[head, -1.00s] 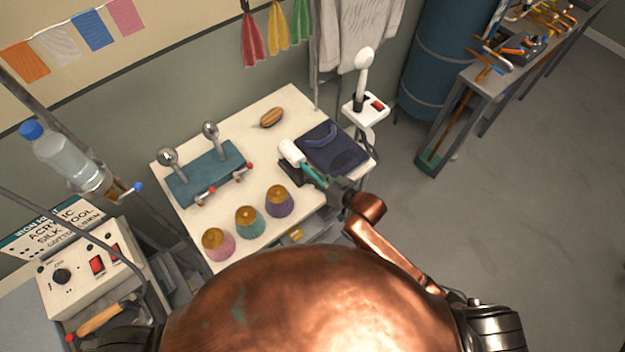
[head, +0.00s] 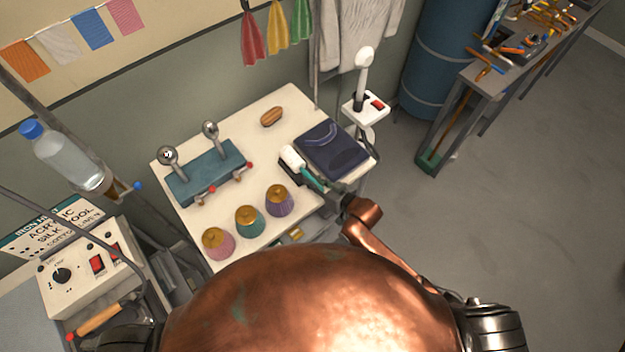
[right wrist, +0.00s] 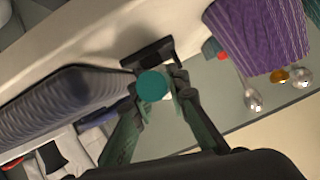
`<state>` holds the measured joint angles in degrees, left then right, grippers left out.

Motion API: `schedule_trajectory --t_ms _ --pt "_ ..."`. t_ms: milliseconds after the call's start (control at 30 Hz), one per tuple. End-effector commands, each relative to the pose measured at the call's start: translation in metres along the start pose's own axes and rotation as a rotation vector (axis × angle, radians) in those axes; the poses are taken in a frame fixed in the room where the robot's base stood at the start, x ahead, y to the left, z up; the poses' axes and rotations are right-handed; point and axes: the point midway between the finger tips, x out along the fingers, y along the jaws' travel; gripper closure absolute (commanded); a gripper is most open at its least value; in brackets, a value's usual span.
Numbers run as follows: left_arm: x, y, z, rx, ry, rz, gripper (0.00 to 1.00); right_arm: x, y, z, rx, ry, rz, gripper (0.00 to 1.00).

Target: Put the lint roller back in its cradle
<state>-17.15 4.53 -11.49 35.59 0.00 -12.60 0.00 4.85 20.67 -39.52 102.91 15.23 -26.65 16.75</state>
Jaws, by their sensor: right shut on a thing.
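The lint roller has a white head (head: 293,156) and a teal handle (head: 311,178). My right gripper (head: 322,187) is shut on the handle. In the right wrist view the handle's round teal end (right wrist: 153,86) sits between the fingers (right wrist: 157,100). The black cradle (head: 288,174) is on the white table, directly under and beside the roller head; its dark bar also shows in the right wrist view (right wrist: 147,53). The roller is at or just over the cradle; I cannot tell whether it rests in it. My left gripper is out of view.
A folded dark garment (head: 330,150) lies right beside the roller. Three cone-shaped thread spools (head: 248,221), a teal block with metal balls (head: 207,172) and a wooden brush (head: 271,117) share the white table (head: 187,222). A white steamer (head: 363,75) stands behind.

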Motion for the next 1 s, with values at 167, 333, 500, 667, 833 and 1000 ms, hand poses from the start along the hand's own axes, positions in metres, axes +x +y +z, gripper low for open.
schedule_trajectory --t_ms 167,333,500,667,833,1000 --pt "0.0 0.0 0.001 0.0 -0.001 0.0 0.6 0.0 0.0 0.0 0.0 0.0 0.0 0.8" --pt "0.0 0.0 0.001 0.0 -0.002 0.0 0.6 0.0 0.0 0.0 0.0 0.0 0.0 0.68" --pt "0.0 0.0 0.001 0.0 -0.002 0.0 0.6 0.0 0.0 0.0 0.0 0.0 0.0 0.68" --pt "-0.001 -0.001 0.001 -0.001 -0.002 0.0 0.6 -0.001 -0.001 -0.003 -0.001 0.001 0.0 0.68" --pt "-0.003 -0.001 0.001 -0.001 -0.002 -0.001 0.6 -0.017 -0.002 -0.01 -0.002 0.0 0.001 0.68" --pt "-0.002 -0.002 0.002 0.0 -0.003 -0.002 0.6 -0.054 -0.001 -0.009 -0.001 -0.001 0.002 0.68"
